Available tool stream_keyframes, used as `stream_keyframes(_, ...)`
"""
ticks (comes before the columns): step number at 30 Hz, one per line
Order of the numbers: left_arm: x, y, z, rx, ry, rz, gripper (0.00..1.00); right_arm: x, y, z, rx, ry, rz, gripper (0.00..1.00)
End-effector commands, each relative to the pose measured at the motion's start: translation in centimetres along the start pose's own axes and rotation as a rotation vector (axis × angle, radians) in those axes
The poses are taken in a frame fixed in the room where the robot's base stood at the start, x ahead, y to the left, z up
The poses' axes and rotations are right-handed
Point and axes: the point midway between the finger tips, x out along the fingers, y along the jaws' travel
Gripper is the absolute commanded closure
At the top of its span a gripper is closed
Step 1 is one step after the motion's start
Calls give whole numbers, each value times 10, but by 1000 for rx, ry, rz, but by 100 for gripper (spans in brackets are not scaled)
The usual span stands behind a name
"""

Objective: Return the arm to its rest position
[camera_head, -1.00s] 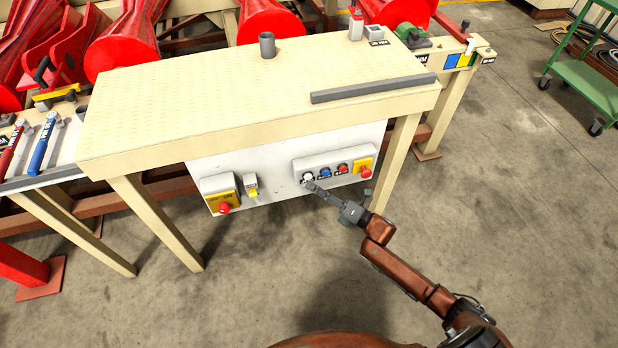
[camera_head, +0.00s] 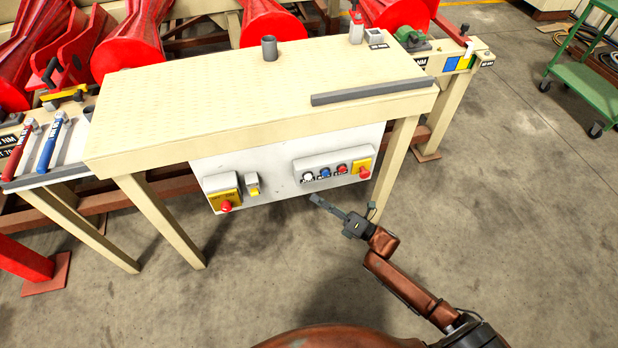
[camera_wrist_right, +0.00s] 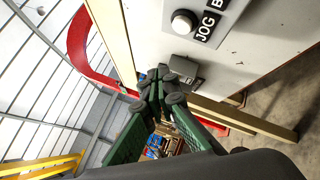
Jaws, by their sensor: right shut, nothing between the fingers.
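My right gripper (camera_head: 318,201) is shut and empty, in front of and a little below the control box (camera_head: 332,166) on the white panel under the table. There is a visible gap between its tips and the buttons. In the right wrist view the closed fingers (camera_wrist_right: 165,85) show below a white button (camera_wrist_right: 183,22) with a JOG label. The right arm (camera_head: 405,285) reaches up from the bottom right. My left gripper is in neither view.
The pale table (camera_head: 230,95) carries a grey bar (camera_head: 372,90) and a grey cup (camera_head: 269,48). A yellow box with a red button (camera_head: 226,200) is on the panel's left. A table leg (camera_head: 397,165) stands close to the right gripper. Floor to the right is clear, up to a green cart (camera_head: 590,85).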

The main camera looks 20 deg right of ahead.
Motion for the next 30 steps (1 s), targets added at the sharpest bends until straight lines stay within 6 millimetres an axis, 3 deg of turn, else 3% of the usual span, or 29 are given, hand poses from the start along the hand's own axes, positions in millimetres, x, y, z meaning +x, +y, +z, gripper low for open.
stream_keyframes(16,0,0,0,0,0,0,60,0,-1,0,2,0,-2,100)
stream_keyframes(19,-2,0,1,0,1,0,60,-6,-12,-1,39,-9,-37,100)
stream_keyframes(23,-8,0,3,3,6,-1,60,-33,-59,-10,199,-52,-176,100)
stream_keyframes(26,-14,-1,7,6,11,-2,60,-72,-110,-26,391,-118,-335,100)
stream_keyframes(30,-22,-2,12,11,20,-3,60,-143,-176,-63,665,-243,-557,100)
